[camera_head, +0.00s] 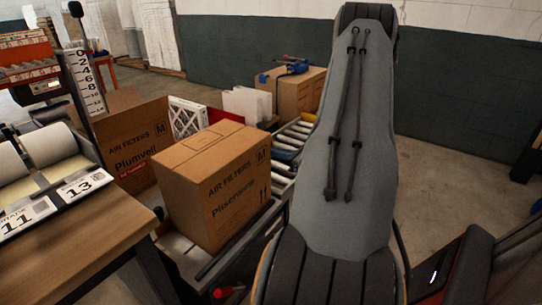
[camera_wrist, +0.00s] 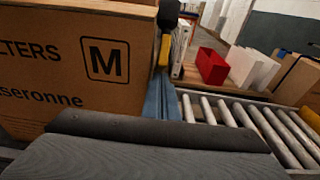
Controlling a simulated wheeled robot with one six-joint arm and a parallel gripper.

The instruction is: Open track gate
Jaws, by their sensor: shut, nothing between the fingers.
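The roller track (camera_head: 285,150) runs behind and beside a large closed carton marked Pliseronne (camera_head: 220,190). In the wrist view its pale rollers (camera_wrist: 240,115) show at the right, with the carton (camera_wrist: 60,75) at the left. A blue upright part (camera_wrist: 160,98) stands between carton and rollers, below a black and yellow piece (camera_wrist: 165,45). I cannot tell whether either belongs to the gate. My gripper (camera_wrist: 165,140) shows as grey shapes across the bottom of the wrist view, shut and empty, in front of the carton and rollers. In the head view my arm hides it.
An open Plumveil carton (camera_head: 132,145) and a white-framed filter (camera_head: 188,118) stand left of the track. Another carton (camera_head: 292,92) with a blue tool on top is behind. A wooden table (camera_head: 75,240) is at left. A red handle (camera_head: 224,292) shows low down.

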